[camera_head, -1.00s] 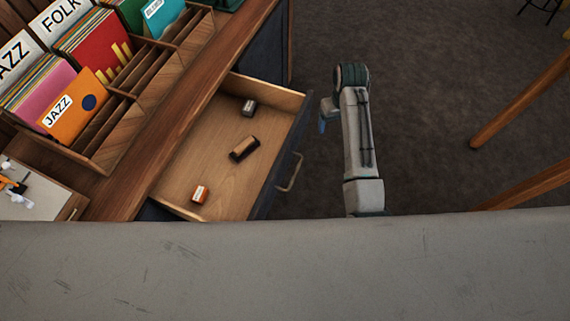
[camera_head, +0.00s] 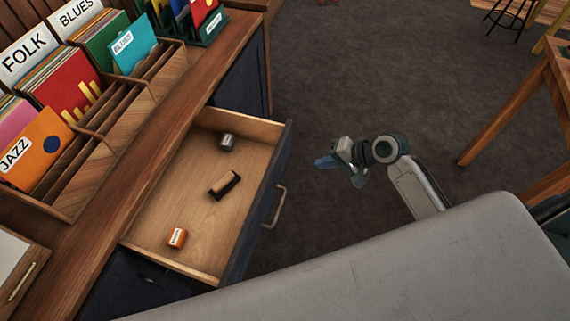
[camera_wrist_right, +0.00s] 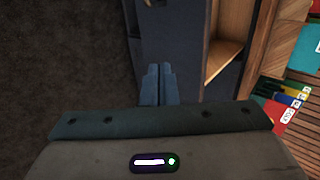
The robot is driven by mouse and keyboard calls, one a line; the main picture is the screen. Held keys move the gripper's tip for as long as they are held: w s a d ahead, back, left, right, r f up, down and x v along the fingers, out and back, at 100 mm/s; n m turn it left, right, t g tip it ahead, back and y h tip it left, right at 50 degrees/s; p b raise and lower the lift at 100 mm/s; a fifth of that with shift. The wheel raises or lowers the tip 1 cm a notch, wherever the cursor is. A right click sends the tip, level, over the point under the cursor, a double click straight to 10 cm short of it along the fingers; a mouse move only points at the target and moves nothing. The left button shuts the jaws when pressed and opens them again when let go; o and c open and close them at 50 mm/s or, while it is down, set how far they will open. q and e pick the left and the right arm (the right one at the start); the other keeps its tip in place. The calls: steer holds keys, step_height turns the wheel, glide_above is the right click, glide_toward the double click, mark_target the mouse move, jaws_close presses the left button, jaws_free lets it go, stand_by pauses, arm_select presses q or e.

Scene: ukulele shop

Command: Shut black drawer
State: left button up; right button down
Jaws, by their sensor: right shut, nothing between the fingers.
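The black drawer (camera_head: 262,205) is pulled out from the wooden-topped counter in the head view. Its dark front carries a metal handle (camera_head: 274,207), and its pale wooden inside holds three small items. My right gripper (camera_head: 322,162) is to the right of the drawer front, apart from it, with fingers toward the drawer. In the right wrist view the blue-grey fingers (camera_wrist_right: 157,78) are together and empty, with dark cabinet fronts ahead and part of a wooden inside at upper right. My left gripper is not in view.
Record bins (camera_head: 100,110) with sleeves stand on the counter at left. A wooden table (camera_head: 545,90) stands at right. The dark carpet (camera_head: 360,80) between counter and table is clear. A grey surface fills the lower part.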

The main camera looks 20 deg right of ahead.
mark_target(279, 166)
steer(key=x, duration=0.4)
steer(key=a+r+p+x, duration=0.1)
steer(key=x, duration=0.3)
steer(key=w+r+p+x, duration=0.1)
steer(key=x, duration=0.3)
steer(key=shift+a, duration=0.25)
steer(key=shift+w+a, duration=0.1)
